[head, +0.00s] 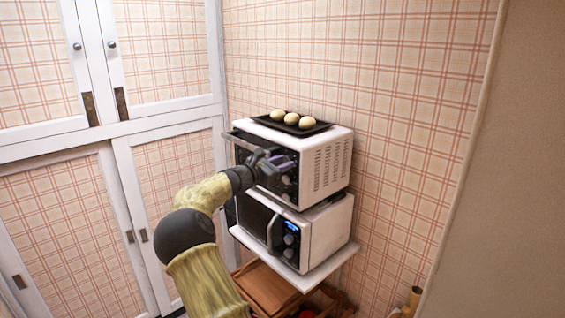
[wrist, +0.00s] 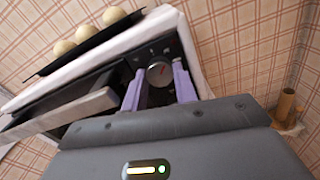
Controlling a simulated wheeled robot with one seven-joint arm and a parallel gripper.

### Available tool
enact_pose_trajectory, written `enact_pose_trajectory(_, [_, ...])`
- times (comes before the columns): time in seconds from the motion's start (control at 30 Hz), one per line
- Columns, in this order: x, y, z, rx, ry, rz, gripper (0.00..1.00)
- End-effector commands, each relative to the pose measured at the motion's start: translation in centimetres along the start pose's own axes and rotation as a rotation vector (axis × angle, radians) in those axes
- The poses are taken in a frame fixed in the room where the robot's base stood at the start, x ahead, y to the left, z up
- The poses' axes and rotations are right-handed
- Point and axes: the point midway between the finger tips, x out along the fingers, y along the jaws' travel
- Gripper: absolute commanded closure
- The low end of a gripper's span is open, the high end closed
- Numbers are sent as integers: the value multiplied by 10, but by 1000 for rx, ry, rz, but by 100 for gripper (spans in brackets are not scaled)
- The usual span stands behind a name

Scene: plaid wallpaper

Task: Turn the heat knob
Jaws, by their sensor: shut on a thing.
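The upper white oven (head: 322,162) has a black front panel with knobs on its right side. In the wrist view, a round grey knob (wrist: 159,73) with a red mark sits on that panel (wrist: 172,44). My gripper (head: 279,163) is at this panel, its purple fingers on either side of the knob in the wrist view (wrist: 159,70). The gripper is shut on the knob. The lower part of the panel is partly hidden behind the fingers. In the head view my gripper hides much of the panel, and the knob cannot be made out there.
A black tray (head: 262,120) with three pale round items (head: 291,118) lies on top of the oven. A white microwave (head: 325,232) with a lit blue display stands below, on a white shelf (head: 343,259). White cabinets stand at left; a plaid wall is behind.

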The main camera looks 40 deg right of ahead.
Motion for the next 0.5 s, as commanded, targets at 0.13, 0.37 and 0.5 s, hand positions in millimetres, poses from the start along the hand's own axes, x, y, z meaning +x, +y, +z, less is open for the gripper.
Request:
enact_pose_trajectory(0.13, [0,0,-2,-1,2,0,94])
enact_pose_trajectory(0.37, [0,0,-2,0,2,0,62])
enact_pose_trajectory(0.5, [0,0,-1,1,1,0,62])
